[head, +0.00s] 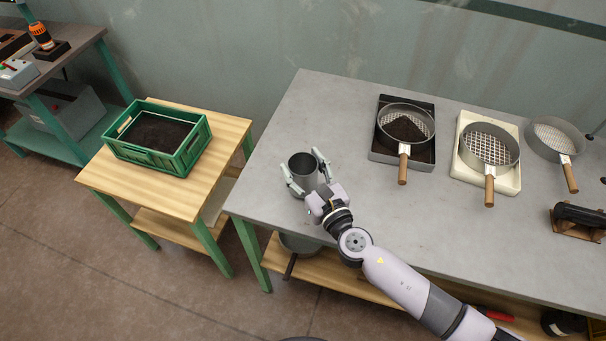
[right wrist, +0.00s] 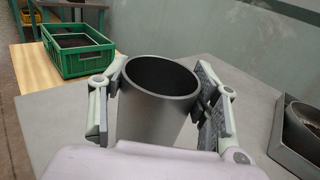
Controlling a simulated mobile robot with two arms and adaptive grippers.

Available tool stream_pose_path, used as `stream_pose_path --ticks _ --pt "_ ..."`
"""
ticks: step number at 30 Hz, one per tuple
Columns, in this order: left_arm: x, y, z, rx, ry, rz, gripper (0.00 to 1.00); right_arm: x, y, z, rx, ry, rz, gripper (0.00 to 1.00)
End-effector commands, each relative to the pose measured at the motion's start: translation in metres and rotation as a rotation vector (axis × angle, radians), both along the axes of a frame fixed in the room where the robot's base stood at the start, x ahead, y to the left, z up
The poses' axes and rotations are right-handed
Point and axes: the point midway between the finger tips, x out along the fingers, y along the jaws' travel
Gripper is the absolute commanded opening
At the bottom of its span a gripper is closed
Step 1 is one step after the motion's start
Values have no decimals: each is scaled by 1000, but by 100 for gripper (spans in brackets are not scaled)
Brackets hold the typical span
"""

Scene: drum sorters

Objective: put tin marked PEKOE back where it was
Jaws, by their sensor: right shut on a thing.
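A dark grey, open-topped metal tin (head: 302,172) stands upright at the left end of the grey table. My right gripper (head: 306,176) is around it, with a finger on each side. In the right wrist view the tin (right wrist: 157,105) sits between the two finger pads, and its inside looks dark and empty. No PEKOE marking shows on the side I see. I cannot tell whether its base touches the table. My left gripper is not in view.
The grey table (head: 330,110) carries several sieves with wooden handles, the nearest a sieve (head: 382,118) over a dark tray. A green crate (head: 112,146) holding dark material stands on a wooden table (head: 225,130) to the left. The tabletop between tin and sieves is clear.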

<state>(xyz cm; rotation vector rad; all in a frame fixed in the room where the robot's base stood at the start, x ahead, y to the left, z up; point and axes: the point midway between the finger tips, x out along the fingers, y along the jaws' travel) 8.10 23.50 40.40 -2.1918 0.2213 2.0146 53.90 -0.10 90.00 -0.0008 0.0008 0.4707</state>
Motion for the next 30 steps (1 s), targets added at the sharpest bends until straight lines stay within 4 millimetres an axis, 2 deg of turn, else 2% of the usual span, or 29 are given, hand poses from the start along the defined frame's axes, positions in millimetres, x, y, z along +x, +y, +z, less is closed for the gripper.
stream_pose_path --ticks 1,2,15,16,25,30 --pt "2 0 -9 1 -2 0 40 0 0 -11 -2 -1 0 26" --pt "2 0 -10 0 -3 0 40 0 0 -13 -1 0 0 26" --pt "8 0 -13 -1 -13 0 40 0 0 -18 1 -2 1 26" --pt "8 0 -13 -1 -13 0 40 0 0 -18 0 -1 1 57" --pt "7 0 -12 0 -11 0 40 0 0 -17 0 -1 1 77" --pt "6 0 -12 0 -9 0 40 0 0 -17 0 -1 0 77"
